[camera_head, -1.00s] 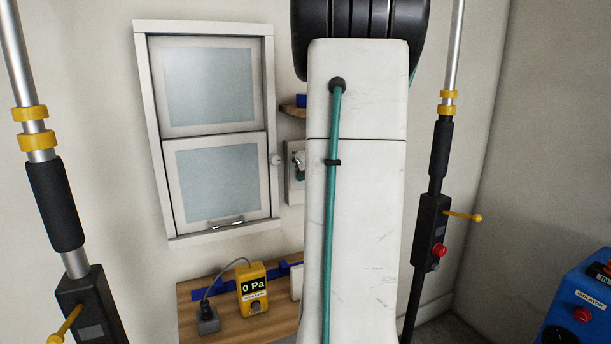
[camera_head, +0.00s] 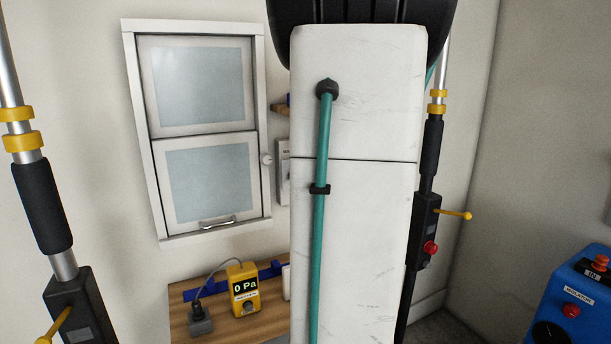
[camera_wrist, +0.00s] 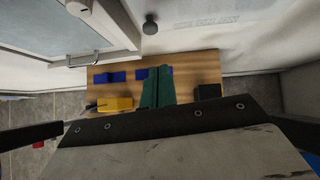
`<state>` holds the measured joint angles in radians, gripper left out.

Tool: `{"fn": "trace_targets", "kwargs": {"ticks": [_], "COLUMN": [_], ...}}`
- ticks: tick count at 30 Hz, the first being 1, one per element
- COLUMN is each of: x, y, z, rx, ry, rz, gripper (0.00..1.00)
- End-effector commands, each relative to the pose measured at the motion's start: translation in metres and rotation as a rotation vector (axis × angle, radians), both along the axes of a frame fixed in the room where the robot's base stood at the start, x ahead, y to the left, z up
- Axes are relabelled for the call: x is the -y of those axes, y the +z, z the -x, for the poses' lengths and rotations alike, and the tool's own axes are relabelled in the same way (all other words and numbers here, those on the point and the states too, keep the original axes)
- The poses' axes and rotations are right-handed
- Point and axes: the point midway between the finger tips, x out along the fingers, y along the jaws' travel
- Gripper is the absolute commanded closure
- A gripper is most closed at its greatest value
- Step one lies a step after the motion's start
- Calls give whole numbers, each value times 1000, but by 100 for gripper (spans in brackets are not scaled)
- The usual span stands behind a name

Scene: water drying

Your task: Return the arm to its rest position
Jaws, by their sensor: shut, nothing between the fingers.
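My arm's white link with a teal hose (camera_head: 355,200) stands upright in the middle of the head view and hides part of the wall and bench behind it. My gripper (camera_wrist: 157,75) shows in the wrist view as two green fingers pressed together. They are shut and empty, seen against the wooden bench top. The gripper does not show in the head view.
A white-framed window or cabinet (camera_head: 129,120) is on the wall at left. Below it, a wooden bench (camera_head: 181,290) holds a yellow pressure meter (camera_head: 243,300) and blue pieces (camera_wrist: 112,76). A blue isolator box (camera_head: 590,288) stands at lower right.

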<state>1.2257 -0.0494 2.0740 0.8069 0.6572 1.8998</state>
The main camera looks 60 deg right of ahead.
Motion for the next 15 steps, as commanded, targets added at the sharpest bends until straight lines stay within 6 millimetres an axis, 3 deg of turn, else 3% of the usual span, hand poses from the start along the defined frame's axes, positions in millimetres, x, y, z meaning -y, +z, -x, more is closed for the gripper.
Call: {"fn": "trace_targets", "kwargs": {"ticks": [6,15], "x": [-21,-27], "y": [31,43], "z": [19,30], "rx": [1,0], "ry": [8,6], "rz": [3,-1], "gripper": [100,100]}}
